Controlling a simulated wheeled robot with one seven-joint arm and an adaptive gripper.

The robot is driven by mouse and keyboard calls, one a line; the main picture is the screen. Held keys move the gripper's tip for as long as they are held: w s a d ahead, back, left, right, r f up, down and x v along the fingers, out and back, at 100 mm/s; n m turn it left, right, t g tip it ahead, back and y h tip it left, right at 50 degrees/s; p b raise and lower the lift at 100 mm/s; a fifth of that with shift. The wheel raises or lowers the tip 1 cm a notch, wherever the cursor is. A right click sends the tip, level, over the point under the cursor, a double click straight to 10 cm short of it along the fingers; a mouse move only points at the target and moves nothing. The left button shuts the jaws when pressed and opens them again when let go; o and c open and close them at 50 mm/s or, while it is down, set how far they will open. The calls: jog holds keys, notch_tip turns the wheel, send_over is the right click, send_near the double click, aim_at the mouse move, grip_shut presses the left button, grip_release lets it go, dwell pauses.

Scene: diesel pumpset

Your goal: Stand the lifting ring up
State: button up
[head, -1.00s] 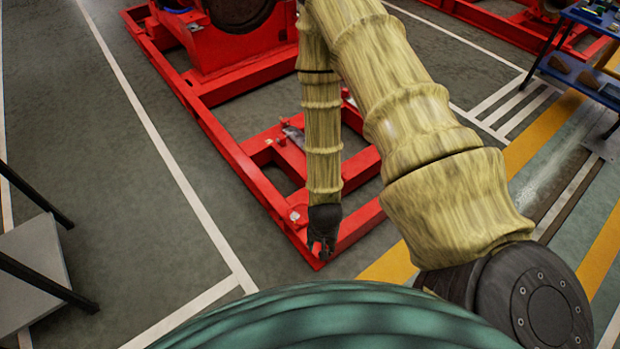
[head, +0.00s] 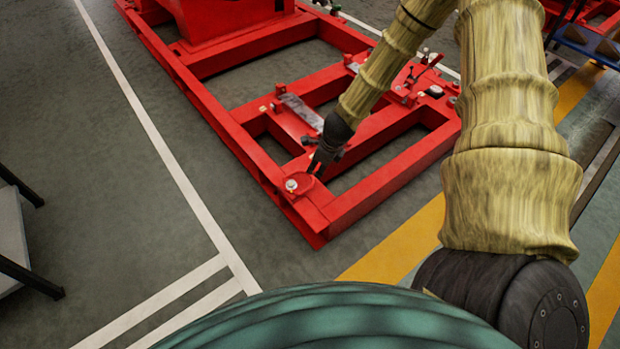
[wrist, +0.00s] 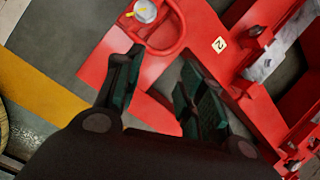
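The lifting ring (head: 311,187) is a red loop at the near corner of the red base frame (head: 330,213). It appears to lie flat beside a silver bolt head (head: 291,185). In the wrist view the ring (wrist: 181,36) shows at the top centre, with the bolt (wrist: 145,11) at its upper left. My gripper (head: 314,170) is just beyond the ring in the head view. In the wrist view my gripper (wrist: 160,62) is open and empty, its dark fingers apart on either side below the ring. I cannot tell its height above the frame.
A small "2" label (wrist: 219,43) and a grey metal strip (wrist: 268,60) are on the frame. A valve-like fitting (head: 425,62) stands farther right. Grey floor with white lines lies left, and a yellow stripe (head: 395,248) runs at the right.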

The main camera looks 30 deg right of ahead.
jog(key=w+f+m+b, duration=0.1)
jog(key=w+f+b, duration=0.1)
jog(key=f, duration=0.1)
jog(key=w+f+m+b, duration=0.1)
jog(key=w+f+b, duration=0.1)
jog(key=f+b, duration=0.1)
jog(key=w+d+f+m+b, duration=0.1)
jog(key=w+f+b, duration=0.2)
jog(key=f, duration=0.2)
jog(key=shift+d+f+t, duration=0.1)
jog(key=shift+f+t, duration=0.15)
jog(key=shift+t, duration=0.05)
jog(key=shift+d, duration=0.1)
grip_shut()
